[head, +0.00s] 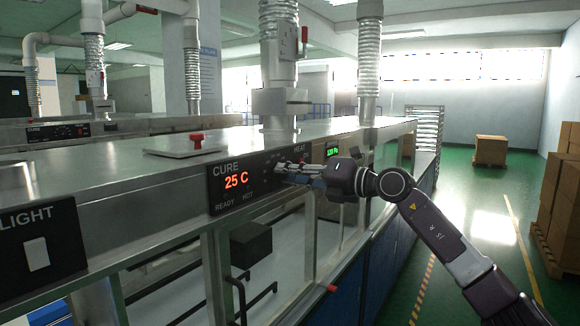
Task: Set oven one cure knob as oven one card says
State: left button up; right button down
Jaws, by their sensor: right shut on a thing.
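The oven's dark CURE panel (222,200) is on the front edge of the long steel machine. My right gripper (287,172) is at the right part of this panel, under the word HEAT. It is shut on the cure knob, which the fingers hide, so its pointer and scale cannot be read. I cannot make out an oven one card. My left gripper is not in view.
A LIGHT switch (36,254) is on the left of the machine front. A red knob (197,140) stands on a plate on top. A green display (332,150) is just beyond my gripper. Boxes (562,205) stand at the right.

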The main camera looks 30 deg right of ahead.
jog(key=shift+m+y+p, duration=0.4)
jog(key=shift+m+p, duration=5.3)
jog(key=shift+m, duration=0.1)
jog(key=c, duration=1.9)
grip_release()
jog(key=shift+c, duration=0.2)
jog(key=shift+o, duration=1.3)
jog(key=shift+w, duration=0.15)
